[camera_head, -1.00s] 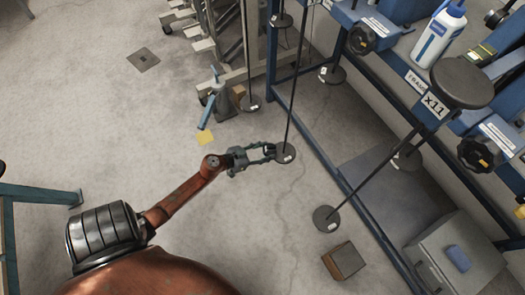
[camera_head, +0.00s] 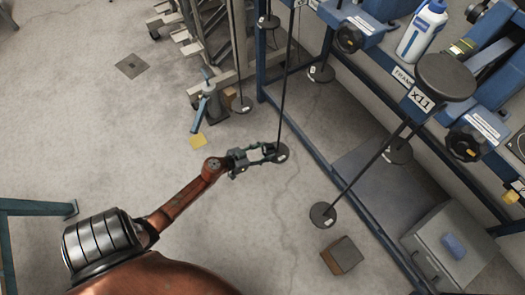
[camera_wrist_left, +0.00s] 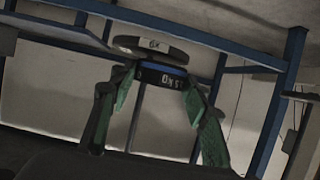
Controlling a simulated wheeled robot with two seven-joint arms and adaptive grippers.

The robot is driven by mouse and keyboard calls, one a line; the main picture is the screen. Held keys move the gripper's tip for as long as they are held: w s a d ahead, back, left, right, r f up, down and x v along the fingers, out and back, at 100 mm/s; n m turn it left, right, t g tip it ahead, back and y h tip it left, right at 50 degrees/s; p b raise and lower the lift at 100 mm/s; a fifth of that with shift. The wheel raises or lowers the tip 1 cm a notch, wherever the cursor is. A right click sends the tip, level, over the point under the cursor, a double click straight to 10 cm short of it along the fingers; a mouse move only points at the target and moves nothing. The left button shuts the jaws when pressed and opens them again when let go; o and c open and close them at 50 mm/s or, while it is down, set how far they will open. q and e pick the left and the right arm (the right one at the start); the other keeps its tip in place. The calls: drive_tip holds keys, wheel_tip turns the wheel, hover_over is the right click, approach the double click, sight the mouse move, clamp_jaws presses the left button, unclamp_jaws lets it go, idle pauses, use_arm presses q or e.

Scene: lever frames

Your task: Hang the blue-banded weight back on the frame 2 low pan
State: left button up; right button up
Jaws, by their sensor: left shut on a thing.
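My left gripper (camera_head: 264,153) reaches in at mid-picture in the head view, its fingers at a dark round pan (camera_head: 281,153) on the end of a long thin rod. In the left wrist view its green-padded fingers (camera_wrist_left: 157,90) are shut on the dark blue-banded weight (camera_wrist_left: 160,79), which has white markings. A dark disc with a white label (camera_wrist_left: 150,49) overlaps the weight's upper edge in that view. I cannot tell whether disc and weight touch. The weight's band cannot be made out in the head view. My right gripper is not in view.
The blue frame's low rail (camera_head: 310,157) runs behind the pan. A blue-handled tool (camera_head: 203,108) is at the back left.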

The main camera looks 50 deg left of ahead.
sight(270, 153)
use_arm(q)
drive_tip(key=shift+w+d+r+p, duration=0.1)
drive_tip(key=shift+w+d+p, duration=0.2)
drive_tip(key=shift+w, duration=0.3)
drive_tip(key=shift+w+d, duration=0.25)
drive_tip(key=shift+w, duration=0.15)
drive_tip(key=shift+w+d+p, duration=0.45)
drive_tip(key=shift+w+p, duration=0.1)
drive_tip(key=shift+w, duration=0.25)
idle(0.9)
drive_tip(key=shift+f, duration=0.45)
idle(0.4)
drive_tip(key=o, duration=1.6)
drive_tip(key=shift+c, duration=0.2)
drive_tip(key=shift+s+f, duration=0.1)
drive_tip(key=shift+f, duration=0.05)
